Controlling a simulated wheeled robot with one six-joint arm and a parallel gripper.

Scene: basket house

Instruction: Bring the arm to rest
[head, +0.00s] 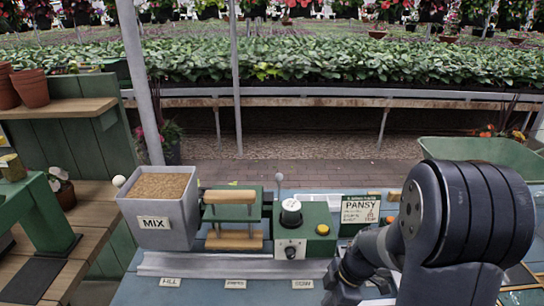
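My dark grey arm fills the right side of the head view, with a large round joint at the upper right and slimmer links running down to the lower middle. The end of the arm runs toward the bottom edge, and no gripper fingers can be made out. The blue worktable (215,294) lies beneath and to the left of the arm. I cannot tell whether anything is held.
A PANSY sign (360,208) stands close to my arm. A metal rail (210,265) runs along the front.

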